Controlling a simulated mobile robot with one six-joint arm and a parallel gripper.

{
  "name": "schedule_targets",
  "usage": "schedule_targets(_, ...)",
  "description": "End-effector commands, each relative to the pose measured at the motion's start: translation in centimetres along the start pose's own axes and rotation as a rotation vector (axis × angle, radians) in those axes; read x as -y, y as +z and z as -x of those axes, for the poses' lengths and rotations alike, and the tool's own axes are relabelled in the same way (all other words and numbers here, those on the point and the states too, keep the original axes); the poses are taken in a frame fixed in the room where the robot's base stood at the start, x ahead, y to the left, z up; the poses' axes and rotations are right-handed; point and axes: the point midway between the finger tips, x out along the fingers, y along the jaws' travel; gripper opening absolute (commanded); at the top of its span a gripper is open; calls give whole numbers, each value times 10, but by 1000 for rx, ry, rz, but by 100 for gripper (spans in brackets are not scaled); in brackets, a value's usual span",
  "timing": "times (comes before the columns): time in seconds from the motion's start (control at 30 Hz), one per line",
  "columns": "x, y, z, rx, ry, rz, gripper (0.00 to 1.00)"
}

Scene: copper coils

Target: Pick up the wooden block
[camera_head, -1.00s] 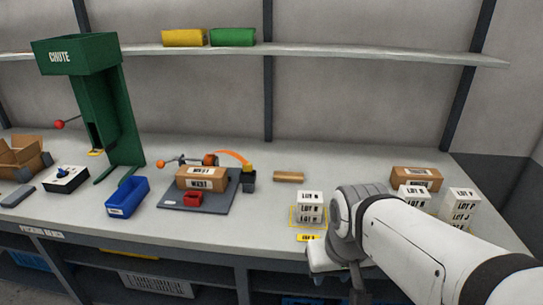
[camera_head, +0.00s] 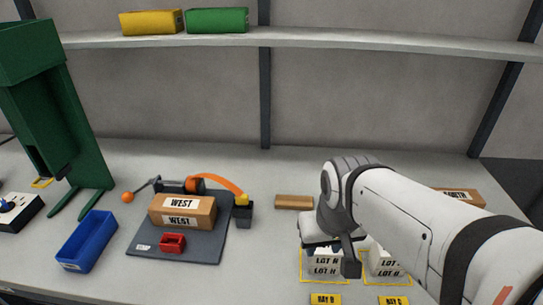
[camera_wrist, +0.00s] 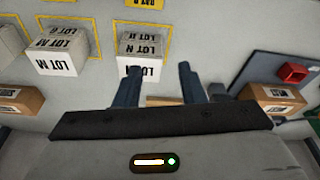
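The wooden block (camera_head: 293,202) is a small plain tan bar lying flat on the bench in the head view, left of my arm and behind the white lot boxes. A sliver of it shows in the wrist view (camera_wrist: 160,101), between and beyond my fingers, mostly hidden by the gripper body. My gripper (camera_wrist: 161,76) has its two dark fingers apart with nothing held between them. In the head view my gripper hangs over the white lot boxes, to the right of and nearer than the block, and partly hides them.
White lot boxes (camera_head: 325,266) stand in yellow-marked bays near the front. A dark mat (camera_head: 150,238) with a brown WEST box (camera_head: 183,211) and an orange-handled device (camera_head: 215,182) lies left. Bench behind the block is clear.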

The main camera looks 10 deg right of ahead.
Motion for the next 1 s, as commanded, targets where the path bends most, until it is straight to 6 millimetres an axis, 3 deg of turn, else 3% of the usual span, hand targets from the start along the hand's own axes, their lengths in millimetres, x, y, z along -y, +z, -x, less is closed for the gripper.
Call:
schedule_targets(0.2,0,0,0,0,0,0,37)
schedule_targets(0.33,0,-6,0,5,0,-28,48)
schedule_targets(0.43,-5,-23,-1,18,2,-130,56)
schedule_targets(0.6,-5,-82,-12,64,15,-464,70)
schedule_targets(0.67,-5,-107,-21,82,25,-608,71)
schedule_targets(0.8,-4,-162,-47,118,58,-945,71)
schedule_targets(1.0,-3,-228,-98,154,125,-1389,71)
